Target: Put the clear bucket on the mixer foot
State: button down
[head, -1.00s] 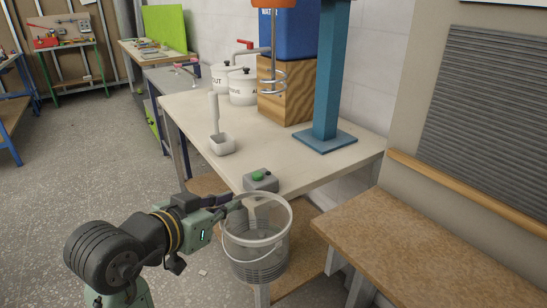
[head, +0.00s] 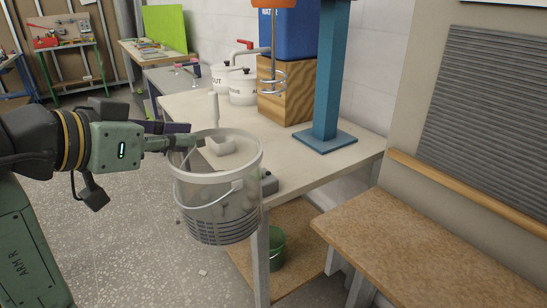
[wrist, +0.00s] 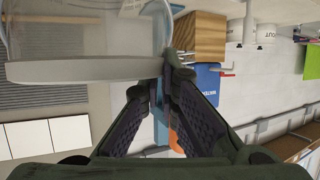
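The clear bucket (head: 215,195) is upright in the air in front of the white table's near left corner, its rim above the table top. My gripper (head: 190,138) is shut on the bucket's rim from the left. In the wrist view my gripper's fingers (wrist: 167,75) close at the rim of the bucket (wrist: 85,70), which fills the upper left. The mixer foot (head: 325,141) is a flat blue plate on the table, with a blue column (head: 328,80) rising from it. It is bare where visible, behind and right of the bucket. The whisk (head: 273,80) hangs left of the column.
A white scoop (head: 214,105) stands on the table (head: 320,165), partly behind the bucket. A grey button box (head: 269,183) is at the table's front edge, partly hidden. White pots (head: 242,88) and a wooden block (head: 290,85) stand behind. A brown bench (head: 430,240) is at right.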

aim_at(275, 156)
jog(key=i+j, duration=0.2)
jog(key=i, duration=0.3)
jog(key=i+j, duration=0.2)
jog(key=i, duration=0.25)
